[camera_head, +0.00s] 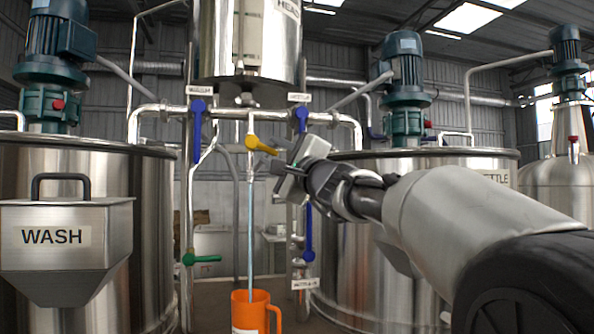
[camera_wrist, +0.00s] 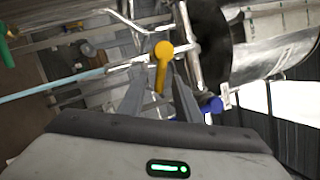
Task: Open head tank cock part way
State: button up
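The head tank (camera_head: 270,40) hangs at the top middle. Below it, on a thin vertical pipe, is a cock with a yellow handle (camera_head: 261,146), pointing right and slightly down. A pale blue line (camera_head: 250,230), looking like a liquid stream, runs from the pipe to an orange jug (camera_head: 250,312); it also shows in the wrist view (camera_wrist: 50,87). My gripper (camera_head: 280,166) is just right of the handle. In the wrist view, my gripper's fingers (camera_wrist: 157,95) are apart, with the yellow handle (camera_wrist: 161,68) appearing between them. I cannot tell whether they touch it.
Blue-handled valves stand left (camera_head: 198,130) and right (camera_head: 302,118) of the cock, with another blue handle (camera_head: 309,235) lower right. A green handle (camera_head: 203,259) is at lower left. The wash tank (camera_head: 150,220) and kettle (camera_head: 345,240) flank the pipes.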

jog(key=b+v, duration=0.2)
jog(key=v, duration=1.2)
jog(key=shift+s+d+f, duration=0.2)
jog(key=shift+s, duration=0.15)
